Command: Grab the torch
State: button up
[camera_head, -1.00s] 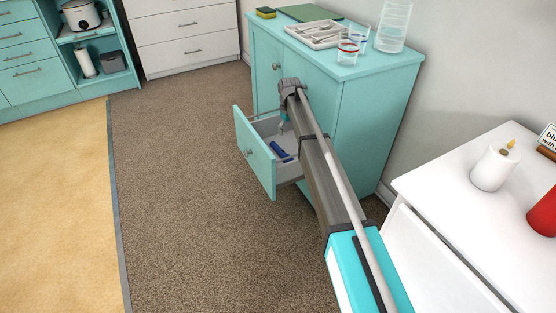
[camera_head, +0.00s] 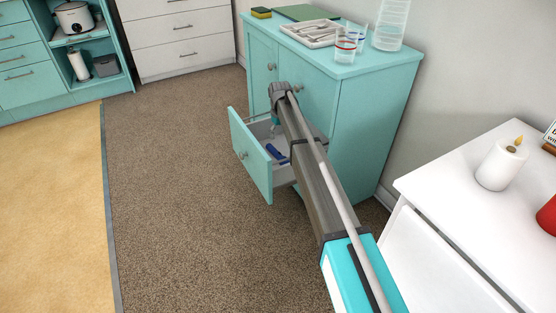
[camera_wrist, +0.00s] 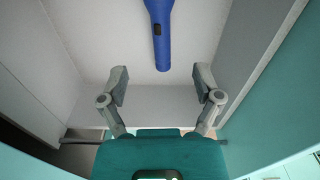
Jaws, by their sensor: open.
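The torch is blue with a dark switch. It lies in the open drawer (camera_head: 284,175) of the teal cabinet. In the head view the torch (camera_head: 275,153) is partly visible beside my arm. In the wrist view the torch (camera_wrist: 161,36) is at the top centre, its handle end pointing toward my gripper and its head cut off by the frame. My gripper (camera_wrist: 160,78) is open and empty, with its two grey fingers apart and the handle end just beyond the gap between them. In the head view my arm mostly hides the gripper.
The teal cabinet (camera_head: 348,130) carries a cutlery tray (camera_head: 309,42), glasses (camera_head: 346,50) and a clear container (camera_head: 390,25). A white table (camera_head: 440,200) with a candle (camera_head: 501,165) stands at the right. The carpet (camera_head: 175,190) left of the drawer is clear.

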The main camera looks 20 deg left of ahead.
aim_at(279, 154)
jog(key=shift+f+b, duration=3.3)
jog(key=shift+f, duration=0.3)
jog(key=shift+f+b, duration=2.6)
grip_shut()
